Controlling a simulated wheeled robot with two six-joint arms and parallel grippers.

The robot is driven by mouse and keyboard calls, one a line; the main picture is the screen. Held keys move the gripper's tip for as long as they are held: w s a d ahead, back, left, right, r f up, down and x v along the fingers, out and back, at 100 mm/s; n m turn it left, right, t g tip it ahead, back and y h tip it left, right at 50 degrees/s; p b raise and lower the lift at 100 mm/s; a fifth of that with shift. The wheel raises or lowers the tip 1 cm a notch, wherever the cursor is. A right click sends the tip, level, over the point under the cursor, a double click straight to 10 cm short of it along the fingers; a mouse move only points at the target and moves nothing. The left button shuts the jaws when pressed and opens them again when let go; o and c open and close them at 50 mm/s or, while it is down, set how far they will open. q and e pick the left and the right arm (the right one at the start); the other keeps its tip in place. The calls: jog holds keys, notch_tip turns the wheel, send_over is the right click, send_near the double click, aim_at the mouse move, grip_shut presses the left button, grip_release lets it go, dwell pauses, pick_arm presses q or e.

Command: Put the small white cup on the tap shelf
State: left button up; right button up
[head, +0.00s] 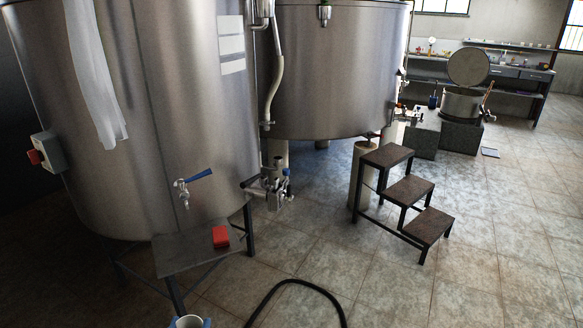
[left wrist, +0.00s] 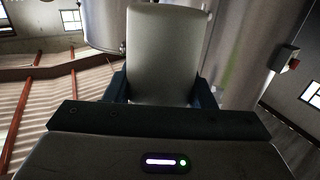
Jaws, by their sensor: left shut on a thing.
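The small white cup (head: 189,322) shows at the bottom edge of the head view, mostly cut off by the frame. My left gripper (head: 192,325) is shut on it, with a blue finger on each side. In the left wrist view the cup (left wrist: 164,50) fills the space between the fingers of my left gripper (left wrist: 163,88). The tap shelf (head: 185,256) is a grey plate on legs at the front of the near tank, above and behind the cup in the picture. A tap (head: 184,190) with a blue lever is over it. My right gripper is not in view.
A red block (head: 221,237) lies on the right part of the shelf; its left part is bare. A pipe valve (head: 275,185) juts out to the right. A black hose (head: 300,284) lies on the floor. Steps (head: 407,190) stand farther right.

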pick_arm(q)
jog(key=shift+s+r, duration=0.1)
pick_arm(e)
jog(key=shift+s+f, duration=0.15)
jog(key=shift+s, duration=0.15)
pick_arm(q)
jog(key=shift+d, duration=0.1)
